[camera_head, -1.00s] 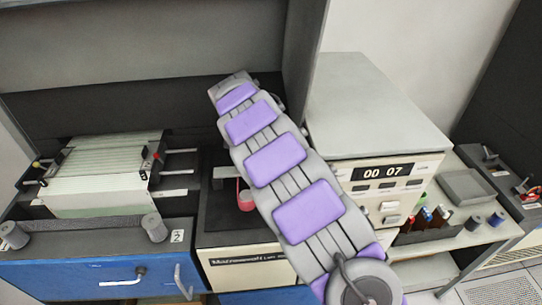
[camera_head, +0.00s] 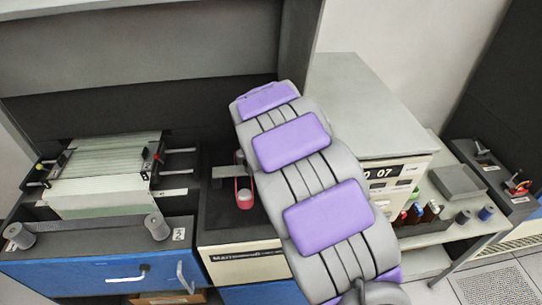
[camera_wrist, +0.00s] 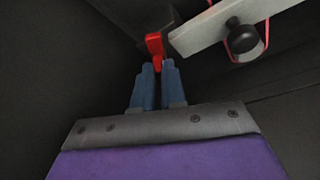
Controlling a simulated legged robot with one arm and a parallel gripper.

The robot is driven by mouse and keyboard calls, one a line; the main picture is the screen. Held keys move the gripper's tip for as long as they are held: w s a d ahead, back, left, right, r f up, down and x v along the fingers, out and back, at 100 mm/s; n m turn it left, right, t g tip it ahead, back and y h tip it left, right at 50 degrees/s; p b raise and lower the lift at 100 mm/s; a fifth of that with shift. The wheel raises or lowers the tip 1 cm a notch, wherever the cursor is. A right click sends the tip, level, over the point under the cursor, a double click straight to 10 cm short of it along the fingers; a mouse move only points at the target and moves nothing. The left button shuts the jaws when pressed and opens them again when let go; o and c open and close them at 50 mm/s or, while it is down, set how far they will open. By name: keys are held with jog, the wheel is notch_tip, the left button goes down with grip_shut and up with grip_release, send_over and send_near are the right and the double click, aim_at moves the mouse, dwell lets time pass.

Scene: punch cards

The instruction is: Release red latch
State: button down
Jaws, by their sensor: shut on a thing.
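The red latch (camera_wrist: 155,43) is a small bright red piece at the top middle of the wrist view, against a dark surface. My gripper (camera_wrist: 158,68) has two blue fingers, and their tips are shut on the lower end of the red latch. My arm covers the gripper and the latch in the head view.
A grey plate (camera_wrist: 205,32) with a dark knob (camera_wrist: 243,38) and a thin red loop lies just right of the latch. The white machine with a display (camera_head: 385,173) stands right of my arm. A rack of pale cards (camera_head: 105,170) is at left.

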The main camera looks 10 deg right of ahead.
jog(key=shift+d+r+n+t+y+p, duration=0.15)
jog(key=shift+n+t+y+p, duration=0.3)
jog(key=shift+n, duration=0.65)
jog(key=shift+w, duration=0.1)
jog(key=c, duration=1.2)
grip_release()
jog(key=shift+g, duration=0.25)
